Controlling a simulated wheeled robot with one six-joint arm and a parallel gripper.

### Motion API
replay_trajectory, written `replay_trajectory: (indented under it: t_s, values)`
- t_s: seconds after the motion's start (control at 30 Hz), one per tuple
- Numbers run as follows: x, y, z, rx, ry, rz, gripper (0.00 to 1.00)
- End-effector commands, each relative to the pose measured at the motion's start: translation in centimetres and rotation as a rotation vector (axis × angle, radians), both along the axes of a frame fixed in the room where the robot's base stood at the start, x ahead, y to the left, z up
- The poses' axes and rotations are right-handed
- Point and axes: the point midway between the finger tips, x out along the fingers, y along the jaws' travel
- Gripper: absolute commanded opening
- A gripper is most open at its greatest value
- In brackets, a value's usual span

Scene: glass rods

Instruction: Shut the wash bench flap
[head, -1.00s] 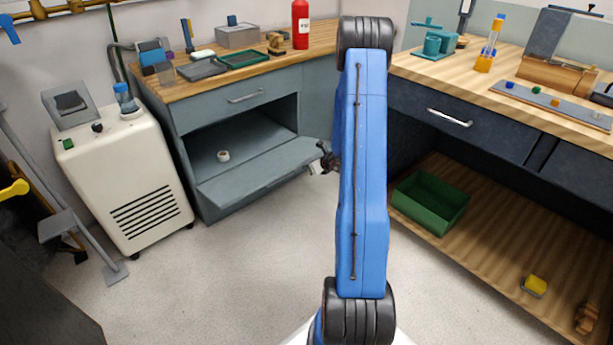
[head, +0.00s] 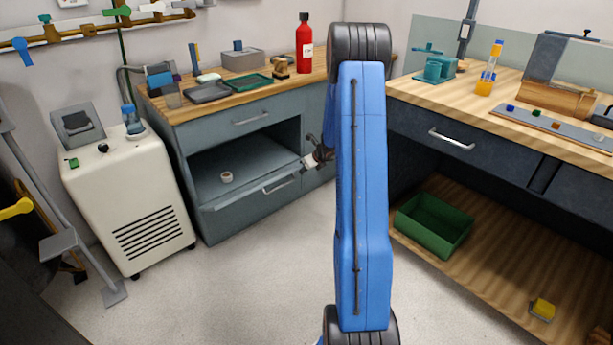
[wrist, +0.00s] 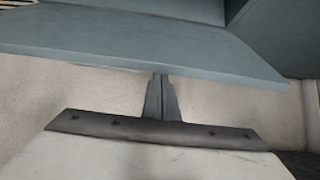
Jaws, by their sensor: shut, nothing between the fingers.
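The wash bench (head: 250,120) is a grey-blue cabinet with a wooden top, in the left half of the head view. Its flap (head: 240,207) is hinged low and stands partly open, with its outer face and a bar handle (head: 278,187) showing. The dark compartment gapes above it. My gripper (head: 309,162) is at the right end of the flap's upper edge. In the wrist view the flap (wrist: 140,42) spans the top, and my shut, empty fingers (wrist: 160,78) reach its near edge; whether they touch it is unclear.
A white chiller unit (head: 125,190) stands left of the bench. A dark bench with a green crate (head: 433,222) on its lower shelf is at right. The floor between is clear.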

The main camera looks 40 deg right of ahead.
Motion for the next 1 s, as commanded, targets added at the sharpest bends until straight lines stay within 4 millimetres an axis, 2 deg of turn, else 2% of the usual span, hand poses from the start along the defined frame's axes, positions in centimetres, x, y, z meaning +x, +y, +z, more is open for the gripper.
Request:
replay_trajectory:
  t_s: [0.27, 0.37, 0.7, 1.0]
  values:
    - [2.3, 0.1, 3.0, -0.002, -0.004, 0.003, 0.00]
    - [3.8, 0.2, 4.5, -0.004, -0.004, 0.003, 0.00]
    - [11.4, 0.4, 10.1, -0.004, -0.005, 0.003, 0.00]
    - [17.6, 0.7, 12.4, -0.001, -0.003, 0.002, 0.00]
